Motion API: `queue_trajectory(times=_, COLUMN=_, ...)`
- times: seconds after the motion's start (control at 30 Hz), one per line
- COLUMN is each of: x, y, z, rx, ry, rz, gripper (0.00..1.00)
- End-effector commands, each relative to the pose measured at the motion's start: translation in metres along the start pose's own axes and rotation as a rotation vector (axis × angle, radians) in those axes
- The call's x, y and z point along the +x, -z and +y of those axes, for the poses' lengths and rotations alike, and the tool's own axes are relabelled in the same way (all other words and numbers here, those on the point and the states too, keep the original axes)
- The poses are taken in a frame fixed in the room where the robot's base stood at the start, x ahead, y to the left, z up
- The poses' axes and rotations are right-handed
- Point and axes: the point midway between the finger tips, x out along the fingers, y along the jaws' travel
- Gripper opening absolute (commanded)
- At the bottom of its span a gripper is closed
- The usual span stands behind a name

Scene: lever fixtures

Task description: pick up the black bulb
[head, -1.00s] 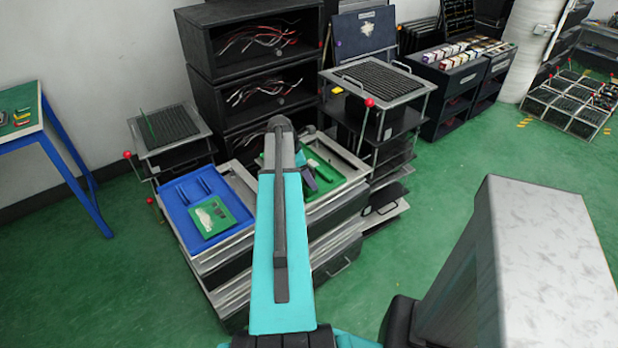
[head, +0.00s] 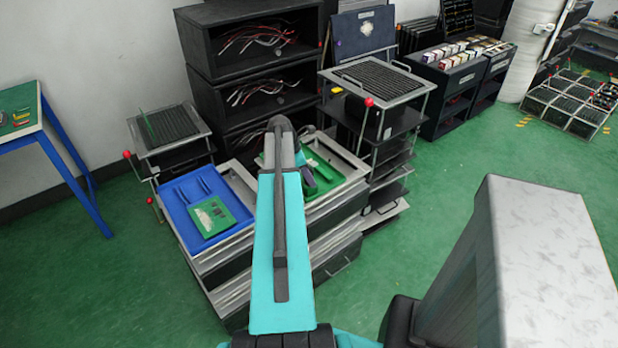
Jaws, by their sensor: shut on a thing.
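My teal arm (head: 275,240) reaches forward over the trays on the low drawer stack. A small teal and dark part of my wrist (head: 305,180) shows just right of the arm, over the right-hand tray. My gripper's fingers are hidden behind the arm, so I cannot see what is between them. I cannot make out the black bulb with certainty; it may be hidden behind the arm too.
A blue tray (head: 177,212) holding a green board (head: 212,217) lies left of my arm. A green-lined tray (head: 340,172) lies right. Red-knobbed fixtures (head: 150,150) (head: 385,80) stand either side. Black shelves (head: 200,70) rise behind.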

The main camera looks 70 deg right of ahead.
Motion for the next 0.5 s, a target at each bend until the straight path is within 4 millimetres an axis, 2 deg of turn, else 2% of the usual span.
queue_trajectory(times=0.27, x=-0.005, y=-0.002, z=0.0, rx=0.0, ry=-0.001, rz=0.0, gripper=0.13)
queue_trajectory(times=0.5, x=-0.025, y=-0.01, z=0.0, rx=0.0, ry=-0.002, rz=0.0, gripper=0.13)
